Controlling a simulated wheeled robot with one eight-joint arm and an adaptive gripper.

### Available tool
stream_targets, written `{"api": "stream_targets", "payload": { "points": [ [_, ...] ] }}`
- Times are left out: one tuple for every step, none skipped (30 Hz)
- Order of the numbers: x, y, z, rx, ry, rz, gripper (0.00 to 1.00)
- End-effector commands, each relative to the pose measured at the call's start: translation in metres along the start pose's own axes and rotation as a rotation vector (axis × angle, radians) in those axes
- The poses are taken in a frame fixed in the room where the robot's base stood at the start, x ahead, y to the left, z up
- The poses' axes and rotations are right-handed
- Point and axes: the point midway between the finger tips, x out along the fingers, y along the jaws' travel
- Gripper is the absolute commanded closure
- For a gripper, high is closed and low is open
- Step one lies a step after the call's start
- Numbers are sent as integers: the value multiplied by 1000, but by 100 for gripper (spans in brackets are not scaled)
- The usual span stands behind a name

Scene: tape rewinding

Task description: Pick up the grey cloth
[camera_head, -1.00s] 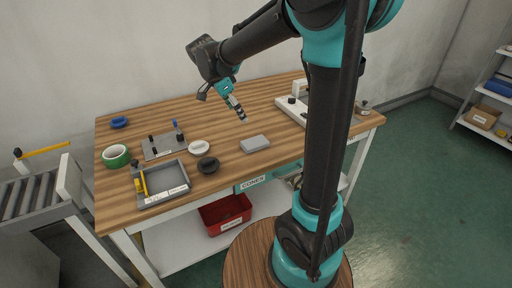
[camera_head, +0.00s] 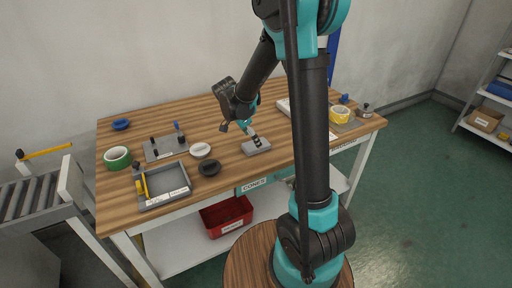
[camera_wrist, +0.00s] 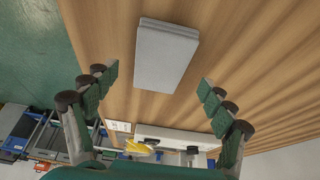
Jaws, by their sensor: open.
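The grey cloth (camera_head: 256,147) is a folded, flat rectangular block on the wooden table, near its front edge. In the wrist view the cloth (camera_wrist: 165,54) lies ahead of my gripper, between the lines of the two fingers and slightly beyond their tips. My gripper (camera_head: 257,140) is open and empty, pointing down just above the cloth in the head view. Its two green-padded fingers are spread wide in the wrist view (camera_wrist: 159,82). In the head view the fingertips cover a small part of the cloth. I cannot tell whether they touch it.
A black ring (camera_head: 209,169) and a white ring (camera_head: 201,150) lie left of the cloth. A grey tray (camera_head: 166,203), green tape roll (camera_head: 117,158) and blue ring (camera_head: 121,124) are farther left. A yellow tape roll (camera_head: 340,115) stands at the right. The table's front edge is close.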

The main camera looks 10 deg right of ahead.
Motion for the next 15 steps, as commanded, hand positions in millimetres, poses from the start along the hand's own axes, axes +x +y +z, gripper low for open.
{"api": "stream_targets", "payload": {
  "points": [
    [8, 0, -1, 2, 0, 1, 17],
    [12, 0, -1, 2, 0, 1, 17],
    [17, 0, -1, 2, 0, 1, 17],
    [20, 0, -1, 2, 0, 1, 17],
    [23, 0, -1, 2, 0, 1, 17],
    [26, 0, -1, 1, 0, 1, 17],
    [27, 0, -1, 1, 0, 1, 17],
    [28, 0, -1, 1, 0, 1, 17],
    [29, 0, 0, 0, 0, 1, 17],
    [29, 0, 0, 0, 0, 1, 17],
    [29, 0, 0, 0, 0, 0, 17],
    [29, 0, 0, 0, 0, 0, 17],
    [29, 0, 0, 0, 0, 0, 17],
    [29, 0, 0, 0, 0, 0, 17],
    [29, 0, 0, 0, 0, 0, 19]
  ]
}}
